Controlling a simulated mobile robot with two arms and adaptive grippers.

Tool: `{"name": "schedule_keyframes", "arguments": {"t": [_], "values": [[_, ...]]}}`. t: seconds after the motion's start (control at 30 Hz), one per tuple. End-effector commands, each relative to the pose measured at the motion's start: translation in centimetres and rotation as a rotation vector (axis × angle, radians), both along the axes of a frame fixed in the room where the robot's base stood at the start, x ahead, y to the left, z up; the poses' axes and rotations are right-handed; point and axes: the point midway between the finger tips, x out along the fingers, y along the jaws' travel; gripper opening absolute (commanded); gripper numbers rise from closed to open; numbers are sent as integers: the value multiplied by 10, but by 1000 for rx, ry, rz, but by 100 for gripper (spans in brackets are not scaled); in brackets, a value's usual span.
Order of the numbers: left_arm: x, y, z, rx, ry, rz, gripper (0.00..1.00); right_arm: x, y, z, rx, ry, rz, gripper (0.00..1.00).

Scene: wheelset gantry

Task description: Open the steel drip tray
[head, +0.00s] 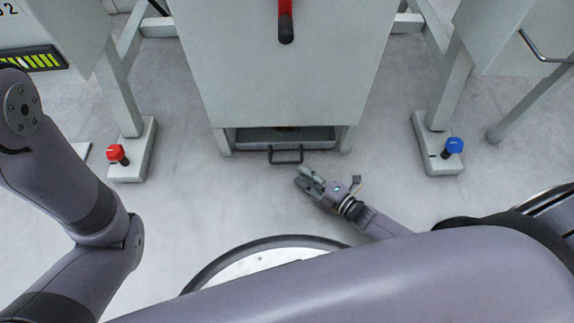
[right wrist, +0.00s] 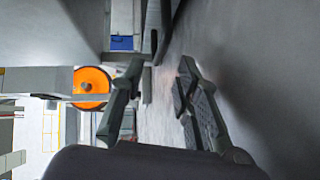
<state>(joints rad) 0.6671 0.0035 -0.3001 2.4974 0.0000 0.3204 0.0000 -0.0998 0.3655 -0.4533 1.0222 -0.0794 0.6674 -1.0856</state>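The steel drip tray (head: 250,141) sits low under the grey cabinet, between its two short feet. Its front carries a dark bar handle (head: 286,155). The tray looks pushed in, with only its front part showing. My right gripper (head: 303,177) is just in front of the handle, slightly to its right and apart from it, close above the floor. In the right wrist view its two fingers (right wrist: 160,80) stand apart with nothing clearly held. My left arm shows at the left edge, but its gripper is out of view.
The grey cabinet (head: 280,75) with a red lever (head: 285,22) stands over the tray. A red knob (head: 116,153) and a blue knob (head: 453,146) sit on foot blocks at either side. The floor between is clear. An orange disc (right wrist: 91,88) shows in the right wrist view.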

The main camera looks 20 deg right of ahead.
Motion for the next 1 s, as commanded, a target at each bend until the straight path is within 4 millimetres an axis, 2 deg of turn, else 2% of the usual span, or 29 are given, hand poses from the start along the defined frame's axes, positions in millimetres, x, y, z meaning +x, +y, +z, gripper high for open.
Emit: {"name": "schedule_keyframes", "arguments": {"t": [0.1,0.2,0.4,0.8,1.0], "values": [[-9,0,-9,1,-24,1,40,24,14,-8,1,-4,1,30],[-7,0,-20,1,-17,1,40,40,23,-11,0,-2,2,30],[-7,0,-30,1,-17,1,40,61,35,-13,2,0,1,30],[-7,-1,-32,2,-18,1,40,68,39,-12,0,1,0,30],[-7,-1,-32,2,-18,1,40,68,39,-12,0,1,0,17]]}}
